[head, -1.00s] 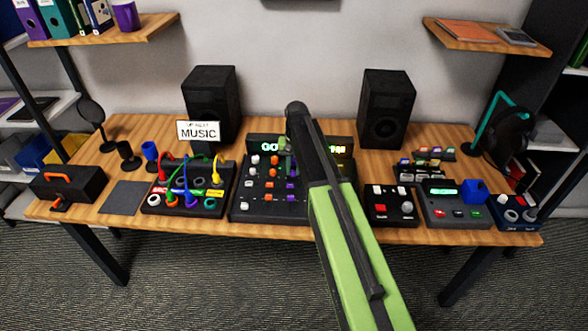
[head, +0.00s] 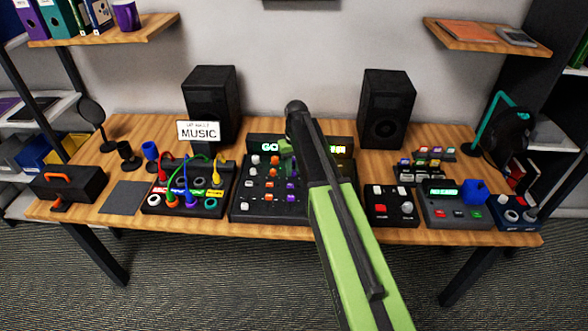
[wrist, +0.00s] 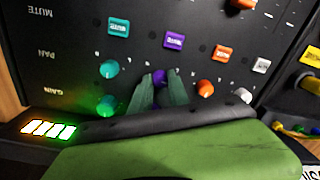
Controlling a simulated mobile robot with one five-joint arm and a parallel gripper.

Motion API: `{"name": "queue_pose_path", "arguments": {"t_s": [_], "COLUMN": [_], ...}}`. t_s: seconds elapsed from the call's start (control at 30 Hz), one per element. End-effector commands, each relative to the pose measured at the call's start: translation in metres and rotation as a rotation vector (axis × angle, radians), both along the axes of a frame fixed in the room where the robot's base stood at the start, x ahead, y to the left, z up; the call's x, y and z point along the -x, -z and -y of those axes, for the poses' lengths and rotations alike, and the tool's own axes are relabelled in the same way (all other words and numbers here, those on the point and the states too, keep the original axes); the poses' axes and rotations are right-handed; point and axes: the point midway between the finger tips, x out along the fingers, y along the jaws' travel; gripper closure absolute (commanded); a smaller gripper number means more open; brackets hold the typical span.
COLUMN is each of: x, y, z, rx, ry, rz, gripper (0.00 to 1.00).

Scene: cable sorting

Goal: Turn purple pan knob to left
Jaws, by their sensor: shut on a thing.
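The black mixer (head: 243,207) stands on the middle of the desk, with rows of white, orange, purple and green controls. In the wrist view it appears upside down, with its MUTE, PAN and GAIN labels. The purple pan knob (wrist: 159,76) sits between the teal pan knob (wrist: 110,69) and the orange pan knob (wrist: 205,88). My gripper (wrist: 162,82) is shut on the purple pan knob, with one green finger on each side. The fingers hide much of the knob, so its pointer direction cannot be told. In the head view my arm covers the mixer's right part.
A patch box with coloured cables (head: 155,206) stands left of the mixer. A small box with red and white buttons (head: 391,216) stands close on its right. Two black speakers (head: 211,103) (head: 387,110) stand behind. A MUSIC sign (head: 198,131) stands at the back left.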

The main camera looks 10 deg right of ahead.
Motion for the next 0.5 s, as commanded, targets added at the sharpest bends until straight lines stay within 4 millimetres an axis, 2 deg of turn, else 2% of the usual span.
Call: {"name": "queue_pose_path", "arguments": {"t_s": [0.27,0.3,0.43,0.5], "x": [0.0024,0.0023,0.0016,0.0013], "y": [0.0005,0.0005,0.0004,0.0003], "z": [-0.0002,-0.0003,-0.0001,0.0001], "rx": [-0.001,-0.001,-0.001,0.0], "ry": [0.0,0.0,0.0,0.001], "rz": [-0.006,-0.006,-0.004,-0.003], "gripper": [1.0,0.74,0.57,0.57]}}
